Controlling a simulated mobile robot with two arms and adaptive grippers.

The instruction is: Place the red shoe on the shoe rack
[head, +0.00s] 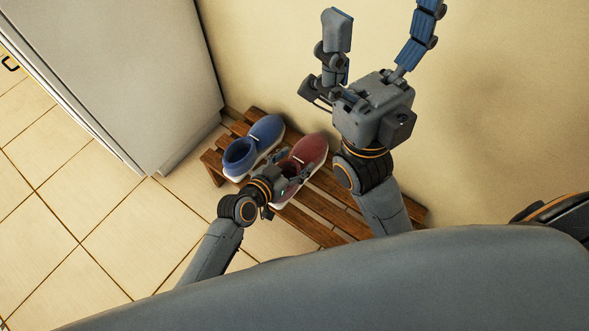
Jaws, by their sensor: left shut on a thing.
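The red shoe (312,149) is in the head view, over the slats of the wooden shoe rack (318,228), just right of a blue shoe (267,130). My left gripper (288,182) is shut on the red shoe near its heel end and hides part of it. I cannot tell whether the sole touches the slats or is slightly above them. My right gripper (382,12) is raised above the rack near the wall, with its fingers spread wide and empty.
A large white cabinet (120,70) stands to the left of the rack. A plain wall (500,120) is behind it. The tiled floor (100,230) at left is clear. The slats right of the red shoe look bare, partly hidden by my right arm.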

